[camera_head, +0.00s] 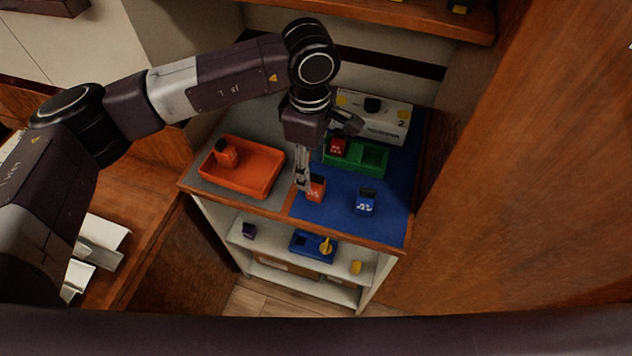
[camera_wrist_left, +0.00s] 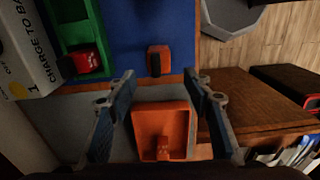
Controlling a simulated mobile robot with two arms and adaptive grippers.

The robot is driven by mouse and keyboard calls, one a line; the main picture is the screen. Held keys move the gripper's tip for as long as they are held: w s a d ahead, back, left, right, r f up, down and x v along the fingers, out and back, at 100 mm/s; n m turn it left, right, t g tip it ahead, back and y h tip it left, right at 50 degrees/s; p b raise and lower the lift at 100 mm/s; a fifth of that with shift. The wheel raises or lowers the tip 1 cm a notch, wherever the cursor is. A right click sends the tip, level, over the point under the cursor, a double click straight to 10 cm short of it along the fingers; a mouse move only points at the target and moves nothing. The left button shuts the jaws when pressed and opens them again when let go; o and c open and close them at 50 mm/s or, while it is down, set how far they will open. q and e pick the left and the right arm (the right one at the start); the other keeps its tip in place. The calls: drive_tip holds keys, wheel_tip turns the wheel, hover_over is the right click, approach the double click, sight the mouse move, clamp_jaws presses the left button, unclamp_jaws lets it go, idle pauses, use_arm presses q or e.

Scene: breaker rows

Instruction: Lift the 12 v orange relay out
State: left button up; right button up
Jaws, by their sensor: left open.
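An orange relay (camera_head: 227,155) stands inside the orange tray (camera_head: 262,189) on the left part of the cabinet top. In the left wrist view this relay (camera_wrist_left: 163,149) lies near the tray's lower end. A second, orange-red relay (camera_head: 316,189) with white marking stands on the blue mat (camera_head: 333,209); it also shows in the left wrist view (camera_wrist_left: 158,60). I cannot read a voltage on either. My left gripper (camera_head: 321,160) is open and empty above the mat, right of the tray. Its fingers are spread wide in the left wrist view (camera_wrist_left: 159,80). My right gripper is not in view.
A blue relay (camera_head: 365,201) stands on the mat's right part. A green tray (camera_head: 370,158) with a red relay (camera_head: 338,147) lies behind, before a white charger box (camera_head: 385,118). Below, a shelf holds a blue tray (camera_head: 303,244). A wooden panel (camera_head: 500,180) rises at right.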

sight(316, 177)
use_arm(q)
drive_tip(key=shift+s+d+f+p, duration=0.1)
drive_tip(key=shift+f+p, duration=0.15)
drive_tip(key=shift+f, duration=0.2)
drive_tip(key=shift+s+d+f+p, duration=0.1)
drive_tip(key=shift+f+p, duration=0.15)
drive_tip(key=shift+f, duration=0.15)
drive_tip(key=f, duration=0.1)
drive_tip(key=f+p, duration=0.1)
drive_tip(key=f, duration=0.1)
drive_tip(key=shift+w+d+f+p, duration=0.1)
drive_tip(key=shift+d+f+p, duration=0.2)
drive_tip(key=shift+p, duration=0.05)
drive_tip(key=shift+f, duration=0.45)
clamp_jaws()
